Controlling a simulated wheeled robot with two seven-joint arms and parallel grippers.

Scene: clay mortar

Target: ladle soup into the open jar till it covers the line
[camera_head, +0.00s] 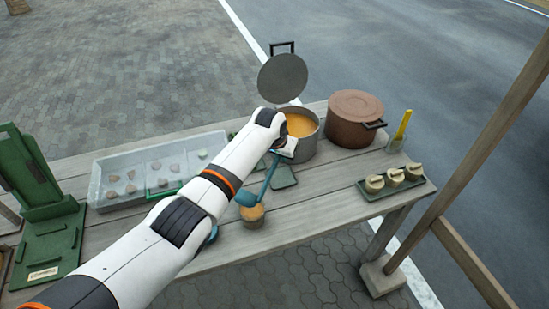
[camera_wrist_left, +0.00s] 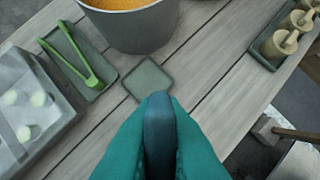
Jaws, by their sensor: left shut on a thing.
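My left gripper (camera_head: 286,148) is shut on the blue ladle (camera_head: 269,177), in front of the soup pot. In the left wrist view, its teal fingers (camera_wrist_left: 160,135) close around the dark handle (camera_wrist_left: 159,112). The ladle's bowl (camera_head: 246,199) hangs down at the mouth of the open jar (camera_head: 253,217); whether they touch is unclear. The jar stands near the table's front edge, with orange soup showing in it. Its line is not discernible. The grey pot (camera_head: 304,141) holds orange soup (camera_head: 299,124) and is partly hidden by my arm. My right gripper is out of view.
The pot's lid (camera_head: 283,78) is raised behind it. A brown lidded pot (camera_head: 354,116) stands to the right. A green tray (camera_head: 389,190) holds three lidded jars. A divided clear tray (camera_head: 126,160) lies left. Green tongs (camera_wrist_left: 75,58) and a small mat (camera_wrist_left: 147,79) lie nearby.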

